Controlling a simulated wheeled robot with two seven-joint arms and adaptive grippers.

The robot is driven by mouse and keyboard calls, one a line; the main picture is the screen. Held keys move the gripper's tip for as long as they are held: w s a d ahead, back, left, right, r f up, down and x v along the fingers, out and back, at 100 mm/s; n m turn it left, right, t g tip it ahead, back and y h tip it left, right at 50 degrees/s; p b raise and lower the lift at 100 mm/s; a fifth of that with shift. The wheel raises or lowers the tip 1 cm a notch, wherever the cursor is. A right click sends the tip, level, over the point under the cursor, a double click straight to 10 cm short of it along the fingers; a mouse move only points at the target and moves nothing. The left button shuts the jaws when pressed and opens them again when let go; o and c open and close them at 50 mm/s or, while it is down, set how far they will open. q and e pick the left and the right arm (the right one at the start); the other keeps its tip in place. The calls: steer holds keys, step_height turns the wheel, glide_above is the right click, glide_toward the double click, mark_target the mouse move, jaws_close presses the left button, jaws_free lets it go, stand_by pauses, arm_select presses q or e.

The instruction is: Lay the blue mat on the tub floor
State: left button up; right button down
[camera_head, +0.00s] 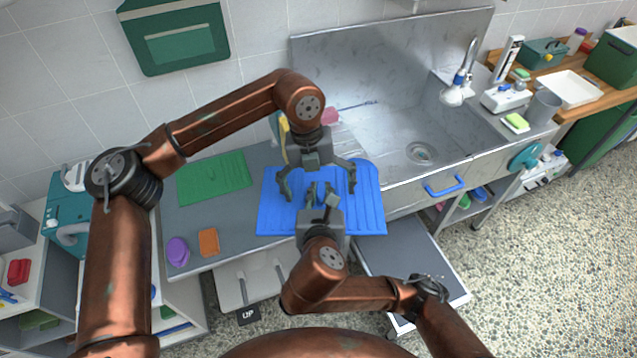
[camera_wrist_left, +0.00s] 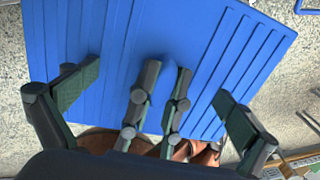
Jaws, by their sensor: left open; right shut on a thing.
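The ribbed blue mat (camera_head: 368,205) is in front of the counter's edge, left of the steel tub (camera_head: 400,135). My right gripper (camera_head: 320,190) is shut on the mat at a raised pinch, which also shows between its fingers in the left wrist view (camera_wrist_left: 168,76). My left gripper (camera_head: 318,184) is open over the mat, its fingers spread on either side of the right gripper. In the left wrist view the blue mat (camera_wrist_left: 110,45) fills most of the picture, with speckled floor beyond its edges. The tub floor has a round drain and looks largely bare.
A green ribbed mat (camera_head: 213,178), a purple item (camera_head: 177,251) and an orange block (camera_head: 209,242) lie on the grey counter. A blue handle (camera_head: 443,186) is at the tub's front. A faucet (camera_head: 459,88) stands at the tub's right. An open drawer (camera_head: 410,260) juts out below.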

arm_select(q)
steer(key=shift+f, duration=0.15)
steer(key=shift+c, duration=0.6)
arm_select(e)
steer(key=shift+r, duration=0.15)
arm_select(q)
steer(key=c, duration=1.1)
arm_select(e)
steer(key=shift+a+r, duration=0.1)
steer(key=shift+a, duration=0.05)
arm_select(q)
steer(key=shift+f, duration=0.25)
steer(key=c, duration=1.2)
arm_select(e)
steer(key=shift+r, duration=0.15)
arm_select(q)
steer(key=shift+c, duration=0.2)
arm_select(e)
steer(key=c, duration=2)
jaws_free()
arm_select(q)
jaws_close()
arm_select(e)
steer(key=shift+o, duration=1.3)
arm_select(q)
steer(key=shift+a, duration=0.1)
